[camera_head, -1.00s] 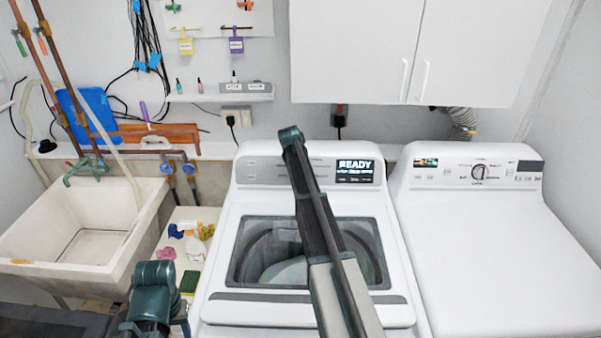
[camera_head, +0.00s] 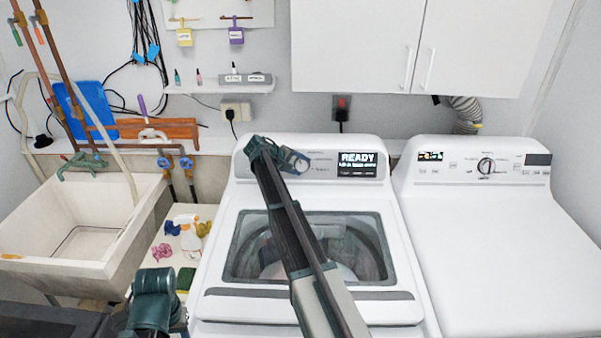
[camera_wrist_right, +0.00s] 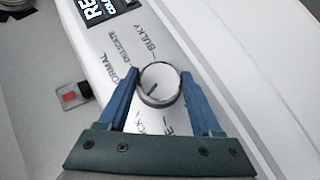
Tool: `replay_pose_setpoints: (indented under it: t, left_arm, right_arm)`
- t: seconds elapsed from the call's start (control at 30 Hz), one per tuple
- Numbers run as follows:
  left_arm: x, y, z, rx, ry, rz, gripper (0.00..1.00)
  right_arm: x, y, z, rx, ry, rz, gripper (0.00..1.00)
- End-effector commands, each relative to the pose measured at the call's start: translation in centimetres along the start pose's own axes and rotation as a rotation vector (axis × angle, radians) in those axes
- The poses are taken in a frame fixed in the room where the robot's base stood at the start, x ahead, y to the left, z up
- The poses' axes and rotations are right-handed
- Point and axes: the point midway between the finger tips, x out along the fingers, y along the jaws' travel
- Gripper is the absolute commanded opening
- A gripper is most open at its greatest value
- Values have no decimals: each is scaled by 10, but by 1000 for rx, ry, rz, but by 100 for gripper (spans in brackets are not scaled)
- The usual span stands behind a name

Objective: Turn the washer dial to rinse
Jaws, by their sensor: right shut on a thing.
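The white top-load washer (camera_head: 225,225) stands in the middle, with a lit READY display (camera_head: 357,160) on its panel. Its round silver dial (camera_wrist_right: 160,80) shows in the right wrist view, ringed by labels such as BULKY, DELICATE and NORMAL. Two lower labels are partly hidden by my gripper. A dark mark on the dial's face slants toward the lower left. My right gripper (camera_wrist_right: 160,88) has its blue fingers on both sides of the dial and is shut on it. In the head view the right gripper (camera_head: 292,159) is at the panel, left of the display.
A dryer (camera_head: 500,245) with its own knob (camera_head: 486,166) stands to the right. A utility sink (camera_head: 75,215) is at left, with a spray bottle (camera_head: 190,238) and small items beside it. White cabinets (camera_head: 410,45) hang above.

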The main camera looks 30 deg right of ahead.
Motion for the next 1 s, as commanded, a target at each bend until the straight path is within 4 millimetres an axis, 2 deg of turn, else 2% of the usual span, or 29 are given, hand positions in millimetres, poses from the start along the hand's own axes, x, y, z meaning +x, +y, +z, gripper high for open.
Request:
replay_pose_setpoints:
  t: [0.03,0.5,0.8,1.0]
  left_arm:
    - [14,1,-1,0,0,0,50]
    - [77,7,-4,-1,0,0,50]
    - [106,10,-6,-1,0,0,50]
    - [116,11,-7,-1,0,0,50]
  right_arm:
    - [4,-8,2,-30,-1,29,11]
    - [5,-11,4,-323,-3,344,11]
    - [4,-10,4,-460,-1,491,11]
    - [3,-9,4,-514,-1,548,10]
